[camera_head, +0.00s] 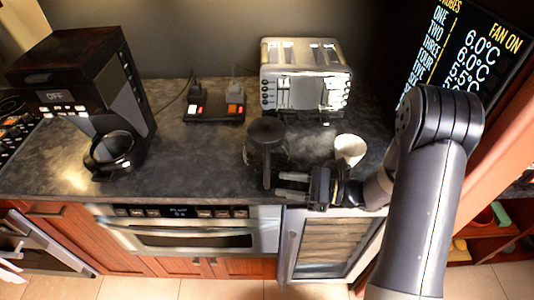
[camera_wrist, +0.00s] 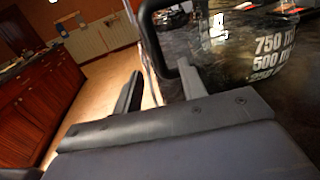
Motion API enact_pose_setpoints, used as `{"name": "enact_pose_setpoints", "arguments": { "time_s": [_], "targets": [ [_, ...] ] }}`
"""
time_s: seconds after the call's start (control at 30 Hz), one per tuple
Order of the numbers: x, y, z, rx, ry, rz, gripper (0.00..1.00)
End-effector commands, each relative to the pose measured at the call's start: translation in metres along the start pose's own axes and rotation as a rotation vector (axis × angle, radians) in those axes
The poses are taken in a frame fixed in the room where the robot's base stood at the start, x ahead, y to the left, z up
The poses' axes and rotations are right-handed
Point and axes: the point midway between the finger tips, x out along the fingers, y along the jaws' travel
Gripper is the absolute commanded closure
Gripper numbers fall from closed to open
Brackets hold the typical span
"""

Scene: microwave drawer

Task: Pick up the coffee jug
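The coffee jug (camera_head: 266,136), dark glass with a black lid, stands on the counter in the head view. Its black handle (camera_head: 267,175) points toward the counter's front edge. In the wrist view the jug (camera_wrist: 262,55) shows volume marks at the upper right, and its handle (camera_wrist: 150,35) reaches down in front of the fingers. My gripper (camera_head: 282,185) is just right of the handle, fingers apart and pointing left at it. In the wrist view the gripper (camera_wrist: 160,80) is open, with the handle's lower part near the gap. I cannot tell whether a finger touches it.
A cream cup (camera_head: 349,150) stands right of the jug, close to my arm. A toaster (camera_head: 305,78) and a power strip (camera_head: 215,112) are behind. A coffee maker (camera_head: 85,85) stands at left. The counter (camera_head: 190,160) between it and the jug is clear.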

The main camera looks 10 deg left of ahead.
Motion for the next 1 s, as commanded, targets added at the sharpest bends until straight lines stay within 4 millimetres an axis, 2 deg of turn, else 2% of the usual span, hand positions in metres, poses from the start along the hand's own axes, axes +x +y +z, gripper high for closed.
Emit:
{"name": "enact_pose_setpoints", "arguments": {
  "time_s": [0.17, 0.5, 0.8, 1.0],
  "targets": [
    [0.011, 0.001, 0.002, 0.0, 0.001, 0.001, 0.61],
    [0.053, 0.002, 0.002, 0.0, 0.001, 0.001, 0.61],
    [0.057, 0.002, 0.001, -0.001, 0.001, -0.001, 0.61],
    [0.057, 0.002, 0.001, 0.0, 0.001, -0.001, 0.77]
  ]
}}
